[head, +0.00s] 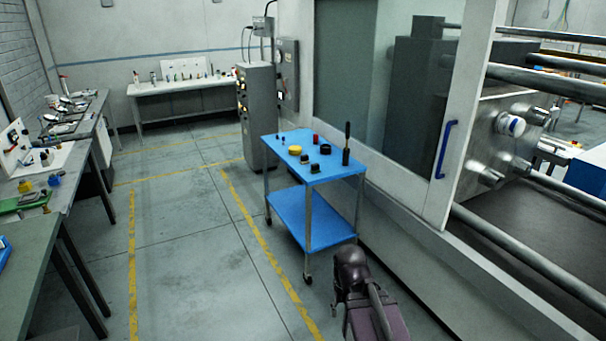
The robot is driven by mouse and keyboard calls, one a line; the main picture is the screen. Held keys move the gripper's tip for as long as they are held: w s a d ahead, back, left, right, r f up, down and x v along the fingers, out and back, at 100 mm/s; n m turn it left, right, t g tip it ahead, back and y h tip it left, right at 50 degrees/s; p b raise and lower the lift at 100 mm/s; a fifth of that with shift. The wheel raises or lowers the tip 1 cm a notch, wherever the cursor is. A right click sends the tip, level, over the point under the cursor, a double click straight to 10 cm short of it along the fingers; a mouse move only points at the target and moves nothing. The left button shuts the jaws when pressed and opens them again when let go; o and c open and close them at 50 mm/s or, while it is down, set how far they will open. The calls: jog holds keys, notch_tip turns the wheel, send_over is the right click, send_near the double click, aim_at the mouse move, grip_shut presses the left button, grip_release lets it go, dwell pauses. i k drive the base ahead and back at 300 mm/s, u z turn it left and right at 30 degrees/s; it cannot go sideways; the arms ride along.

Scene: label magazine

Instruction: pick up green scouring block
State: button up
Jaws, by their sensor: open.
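I cannot surely pick out a green scouring block. A small dark block (315,168) lies near the front edge of the blue cart's top, and its colour is too dark to tell. Another small dark block (304,159) lies just behind it. A flat green thing (25,201) lies on the left workbench, too small to name. Part of my arm (365,295) shows at the bottom, in front of the cart. My gripper's fingers do not show.
The blue cart (280,145) also carries a yellow round thing (295,150), a red thing (316,139) and a tall dark tool (346,145). A machine with a blue door handle (445,150) stands right. Floor left of the cart is clear. A bench (185,88) stands at the back.

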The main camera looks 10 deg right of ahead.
aim_at(314, 168)
jog(key=k, duration=0.6)
jog(key=z, duration=0.15)
jog(key=i, duration=1.9)
jog(key=z, duration=0.05)
